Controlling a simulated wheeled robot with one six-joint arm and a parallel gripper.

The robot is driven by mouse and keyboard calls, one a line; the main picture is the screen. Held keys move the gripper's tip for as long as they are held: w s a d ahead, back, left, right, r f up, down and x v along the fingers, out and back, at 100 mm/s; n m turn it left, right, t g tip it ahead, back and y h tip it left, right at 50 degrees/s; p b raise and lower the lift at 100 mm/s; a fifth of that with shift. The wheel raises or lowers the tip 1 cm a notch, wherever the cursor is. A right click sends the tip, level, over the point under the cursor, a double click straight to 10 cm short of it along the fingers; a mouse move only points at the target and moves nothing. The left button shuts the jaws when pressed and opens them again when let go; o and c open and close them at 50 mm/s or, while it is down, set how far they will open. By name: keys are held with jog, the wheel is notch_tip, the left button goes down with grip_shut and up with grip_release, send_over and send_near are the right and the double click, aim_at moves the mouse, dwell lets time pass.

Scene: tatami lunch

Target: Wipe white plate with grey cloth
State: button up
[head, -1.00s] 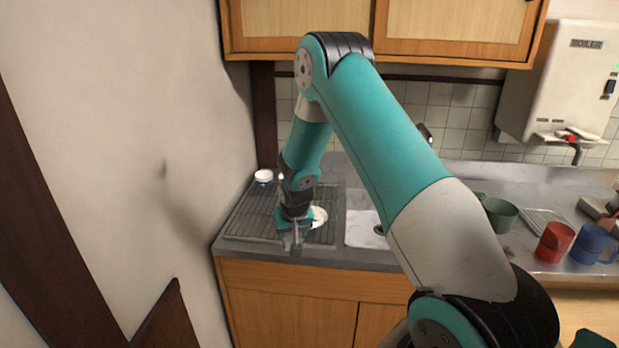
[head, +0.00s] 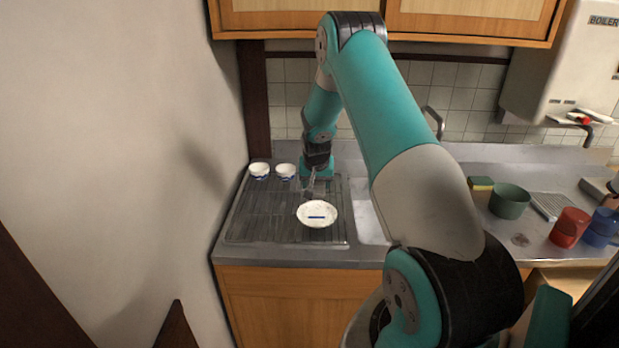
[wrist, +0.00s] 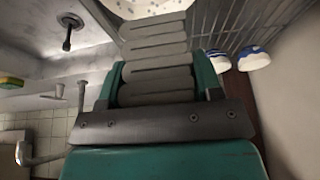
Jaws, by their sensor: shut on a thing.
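The white plate (head: 317,208) has a speckled rim and a dark bluish bar across its middle. It lies on the dark ribbed drainboard left of the sink. Part of it shows at the top of the wrist view (wrist: 150,8). My gripper (head: 312,190) is just behind the plate, pointing down, shut on the grey cloth. The cloth is hard to make out from the jaws in the head view. In the wrist view a grey ridged form runs from my gripper towards the plate; I cannot tell finger from cloth there. Contact with the plate cannot be told.
Two white-and-blue bowls (head: 259,170) (head: 285,171) stand at the drainboard's back left, near the wall. The sink (head: 368,215) is right of the drainboard, with a faucet behind. A green pot (head: 509,200), red mug (head: 569,227) and blue mug (head: 602,228) stand right.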

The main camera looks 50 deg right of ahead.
jog(key=shift+f, duration=0.2)
jog(key=shift+s+d+f+b, duration=0.1)
jog(key=shift+d+f+b, duration=0.1)
jog(key=shift+f+b, duration=0.65)
jog(key=b, duration=0.3)
send_over(313, 214)
jog(key=s, duration=0.2)
jog(key=shift+w+f, duration=0.2)
jog(key=shift+f, duration=2.5)
jog(key=shift+f+b, duration=0.5)
jog(key=shift+f, duration=0.1)
jog(key=n+t, duration=0.1)
jog(key=n, duration=0.2)
jog(key=shift+s+y, duration=0.1)
jog(key=shift+y, duration=0.3)
jog(key=n, duration=0.1)
jog(key=n+y, duration=0.1)
jog(key=n+b, duration=0.1)
jog(key=shift+a+n+t, duration=0.25)
jog(key=shift+n+t, duration=0.05)
jog(key=shift+n, duration=0.1)
